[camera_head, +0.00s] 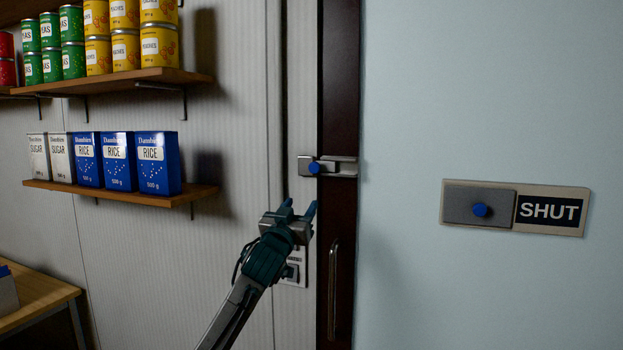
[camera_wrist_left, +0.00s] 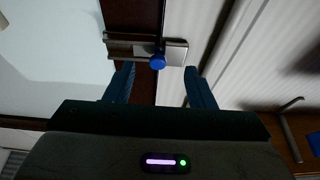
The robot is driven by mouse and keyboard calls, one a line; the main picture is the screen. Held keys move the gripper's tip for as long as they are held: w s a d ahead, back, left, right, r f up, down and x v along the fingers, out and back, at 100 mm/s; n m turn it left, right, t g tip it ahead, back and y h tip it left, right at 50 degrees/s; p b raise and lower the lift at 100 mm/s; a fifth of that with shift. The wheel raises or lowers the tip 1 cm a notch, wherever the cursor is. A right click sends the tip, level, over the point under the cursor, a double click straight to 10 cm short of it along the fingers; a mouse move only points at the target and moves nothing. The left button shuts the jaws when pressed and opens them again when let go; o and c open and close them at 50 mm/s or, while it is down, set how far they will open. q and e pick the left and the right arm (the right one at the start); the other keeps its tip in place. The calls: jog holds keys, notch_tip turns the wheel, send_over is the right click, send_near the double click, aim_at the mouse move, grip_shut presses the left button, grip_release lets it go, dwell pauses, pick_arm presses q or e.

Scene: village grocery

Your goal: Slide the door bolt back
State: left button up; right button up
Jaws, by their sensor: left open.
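The door bolt (camera_head: 342,168) is a grey metal bar lying level across the dark brown upright strip and the pale panelling to its left. Its blue knob (camera_head: 314,168) is near the left end. My left gripper (camera_head: 299,207) is open and empty, below and slightly left of the knob, apart from it. In the left wrist view the knob (camera_wrist_left: 157,62) shows beyond the fingertips, roughly centred between the two open fingers (camera_wrist_left: 158,76). The bolt (camera_wrist_left: 128,44) lies behind it there. My right gripper is not in view.
A vertical handle (camera_head: 333,288) is on the brown strip below the bolt. A "SHUT" sign (camera_head: 549,211) with a grey slider and blue knob (camera_head: 480,210) is on the pale blue surface. Shelves (camera_head: 120,197) of groceries jut out at the left. A wooden table (camera_head: 38,296) stands lower left.

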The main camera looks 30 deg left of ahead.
aim_at(314, 168)
pick_arm(q)
jog(key=shift+t, duration=0.3)
jog(key=w+r+p, duration=0.2)
jog(key=w+a+r+p, duration=0.1)
jog(key=w+r+p, duration=0.1)
jog(key=w+r, duration=0.1)
jog(key=w+r+p, duration=0.1)
jog(key=w+r, duration=0.1)
jog(key=shift+w+a+r+p, duration=0.2)
jog(key=shift+w+a+p, duration=0.1)
jog(key=shift+a+p, duration=0.1)
jog(key=shift+w+a, duration=0.1)
jog(key=shift+w, duration=0.35)
